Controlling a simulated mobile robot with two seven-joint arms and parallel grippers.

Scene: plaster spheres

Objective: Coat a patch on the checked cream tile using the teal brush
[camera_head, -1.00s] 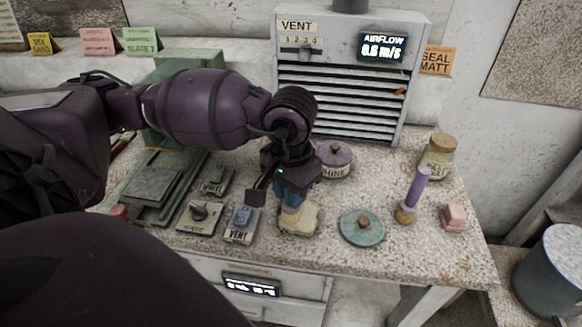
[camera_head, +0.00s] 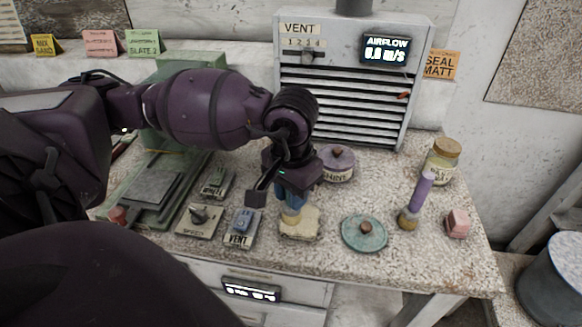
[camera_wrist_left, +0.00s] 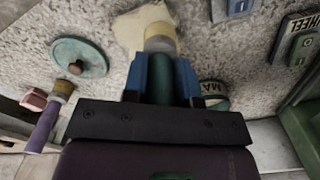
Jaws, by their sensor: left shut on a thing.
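The cream tile (camera_head: 301,228) lies flat near the front middle of the speckled bench. It also shows in the left wrist view (camera_wrist_left: 128,30). My left gripper (camera_head: 293,197) is above it, its blue fingers shut on the teal brush, whose teal handle (camera_wrist_left: 161,88) shows between them in the left wrist view. The brush points down, its pale yellowish head (camera_head: 291,215) at the tile's upper left part. I cannot tell whether the bristles touch. The tile's checks and any coated patch are too small to make out. My right gripper is not in view.
Right of the tile are a round teal lid (camera_head: 364,233), a purple-handled brush (camera_head: 421,191), a pink block (camera_head: 457,223) and a jar (camera_head: 441,160). A mauve pot (camera_head: 338,163) stands behind. Switch boxes, including a VENT switch (camera_head: 240,226), sit close on the left.

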